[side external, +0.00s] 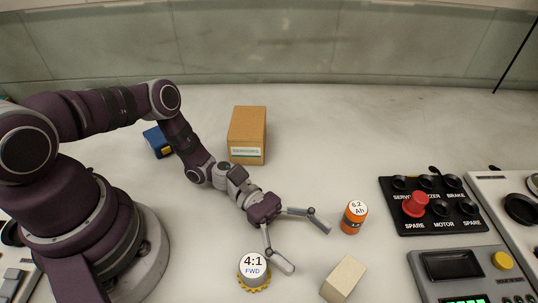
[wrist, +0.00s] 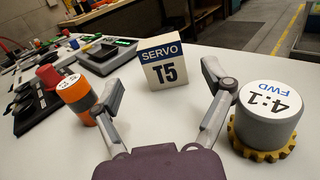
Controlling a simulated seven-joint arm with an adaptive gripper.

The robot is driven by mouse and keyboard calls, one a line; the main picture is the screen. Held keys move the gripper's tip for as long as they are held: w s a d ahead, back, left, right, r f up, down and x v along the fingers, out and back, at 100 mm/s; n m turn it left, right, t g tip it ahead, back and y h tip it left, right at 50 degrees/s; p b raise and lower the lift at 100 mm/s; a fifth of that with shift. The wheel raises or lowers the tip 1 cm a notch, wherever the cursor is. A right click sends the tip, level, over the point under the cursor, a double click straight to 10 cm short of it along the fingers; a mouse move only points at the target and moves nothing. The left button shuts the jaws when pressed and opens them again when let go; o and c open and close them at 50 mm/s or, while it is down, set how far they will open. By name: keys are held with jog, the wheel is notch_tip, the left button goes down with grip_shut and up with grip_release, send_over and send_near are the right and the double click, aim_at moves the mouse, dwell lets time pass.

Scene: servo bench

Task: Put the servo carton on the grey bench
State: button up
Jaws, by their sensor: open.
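The servo carton (side external: 343,279) is a small beige box standing on the pale grey bench (side external: 310,130), at the lower right of my gripper in the side view.
An orange battery cylinder (side external: 354,217) stands by one finger, and a grey gear motor (side external: 253,270) marked "4:1 FWD" by the other. A brown cardboard box (side external: 247,135) and a blue item (side external: 157,142) are farther back. Control panels (side external: 435,205) fill the right side. The back middle is clear.

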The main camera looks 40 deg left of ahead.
notch_tip(320, 180, up, 6)
jog(key=s+a+r+m+t+y, duration=0.2)
jog(key=a+r+m+y, duration=0.4)
jog(key=a+m+y, duration=0.3)
jog(key=s+a+r+m+t+y, duration=0.3)
jog(key=a+r+m+y, duration=0.3)
jog(key=a+m+y, duration=0.3)
jog(key=shift+a+r+t, duration=0.25)
jog(key=shift+a+t, duration=0.05)
jog(key=shift+a, duration=0.85)
